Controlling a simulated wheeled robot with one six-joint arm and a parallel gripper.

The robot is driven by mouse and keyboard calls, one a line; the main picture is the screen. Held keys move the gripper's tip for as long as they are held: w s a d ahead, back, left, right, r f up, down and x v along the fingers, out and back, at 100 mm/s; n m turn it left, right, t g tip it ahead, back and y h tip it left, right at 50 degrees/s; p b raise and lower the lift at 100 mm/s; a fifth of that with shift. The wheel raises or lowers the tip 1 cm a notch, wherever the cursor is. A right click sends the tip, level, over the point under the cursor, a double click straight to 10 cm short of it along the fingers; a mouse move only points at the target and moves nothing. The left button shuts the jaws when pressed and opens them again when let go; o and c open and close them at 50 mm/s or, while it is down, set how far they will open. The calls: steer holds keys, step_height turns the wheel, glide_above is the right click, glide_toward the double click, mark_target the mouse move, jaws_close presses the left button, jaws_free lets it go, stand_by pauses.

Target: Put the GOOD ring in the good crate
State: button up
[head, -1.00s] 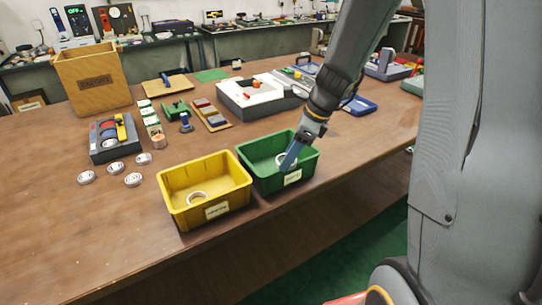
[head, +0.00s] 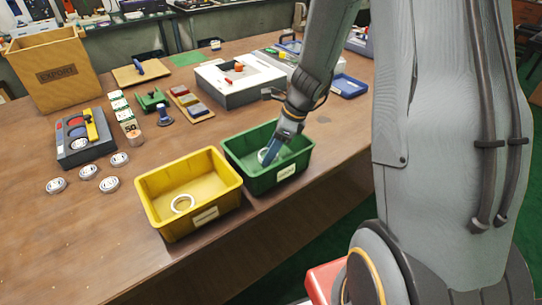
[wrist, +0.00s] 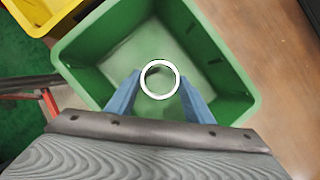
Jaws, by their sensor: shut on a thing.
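My gripper (head: 268,155) points down into the green crate (head: 237,168), its blue fingers inside the opening. It is shut on a white ring (wrist: 160,95), which sits between the fingertips in the wrist view. The ring also shows partly behind the fingers in the head view (head: 262,156). The green crate's walls (wrist: 225,55) surround the ring in the wrist view; whether the ring touches the floor I cannot tell. The yellow crate (head: 155,215) stands to the left, with another white ring (head: 182,204) on its floor. The crate labels are too small to read.
Several rings (head: 109,184) lie on the table left of the yellow crate. A grey box with coloured parts (head: 86,150) stands behind them. A large EXPORT box (head: 57,75) is at the back left. The table's front edge runs close before the crates.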

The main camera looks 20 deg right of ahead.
steer(key=shift+f, duration=1.25)
steer(key=shift+f, duration=0.15)
steer(key=o, duration=1.1)
